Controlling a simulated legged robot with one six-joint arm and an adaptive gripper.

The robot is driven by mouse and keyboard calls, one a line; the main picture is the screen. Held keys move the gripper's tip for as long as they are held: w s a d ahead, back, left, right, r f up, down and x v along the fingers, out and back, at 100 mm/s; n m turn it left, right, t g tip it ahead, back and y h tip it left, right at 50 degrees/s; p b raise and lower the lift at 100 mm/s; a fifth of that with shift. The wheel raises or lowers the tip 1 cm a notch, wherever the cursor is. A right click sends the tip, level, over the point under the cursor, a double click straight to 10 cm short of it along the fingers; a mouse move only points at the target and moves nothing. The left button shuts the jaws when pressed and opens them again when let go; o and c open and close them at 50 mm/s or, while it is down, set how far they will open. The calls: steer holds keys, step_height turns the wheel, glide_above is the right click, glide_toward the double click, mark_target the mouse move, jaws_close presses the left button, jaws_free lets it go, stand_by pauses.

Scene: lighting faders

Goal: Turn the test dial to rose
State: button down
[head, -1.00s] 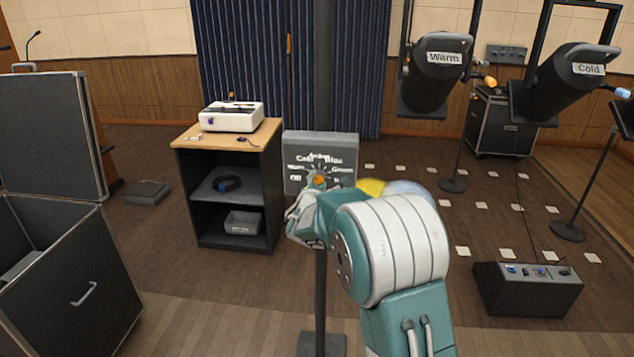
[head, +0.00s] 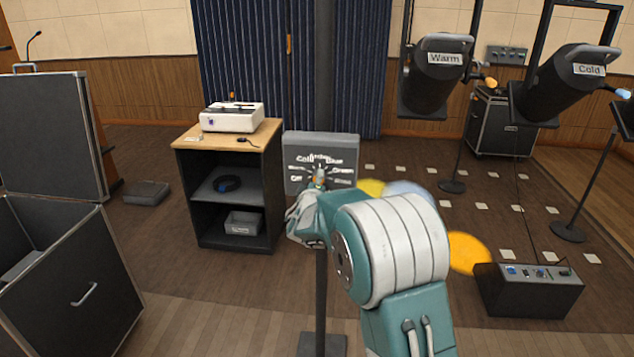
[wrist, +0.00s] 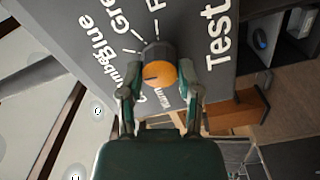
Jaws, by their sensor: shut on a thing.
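The test dial is a round knob with an orange face and dark rim (wrist: 160,72), on a grey panel (head: 345,148) on a stand. My gripper (wrist: 157,90) is shut on the dial, one finger on each side. In the head view my gripper (head: 318,186) hides part of the dial and the lower panel.
A wooden-topped cabinet (head: 265,135) stands left of the panel. Lamps marked Warm (head: 438,85) and Cold (head: 575,85) hang at the right. A control box (head: 530,290) sits on the floor at the right. An open black case (head: 70,280) is at the left.

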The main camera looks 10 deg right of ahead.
steer(key=shift+s+f+m, duration=0.1)
steer(key=shift+f+m, duration=0.05)
steer(key=shift+m, duration=2.7)
steer(key=shift+w+f+m, duration=0.1)
steer(key=shift+f+m, duration=0.05)
steer(key=shift+m, duration=2.75)
steer(key=shift+s+f+m, duration=0.1)
steer(key=shift+f+m, duration=0.05)
steer(key=shift+m, duration=2.7)
steer(key=shift+c, duration=1.5)
jaws_free()
steer(key=shift+r, duration=0.15)
steer(key=shift+r, duration=0.15)
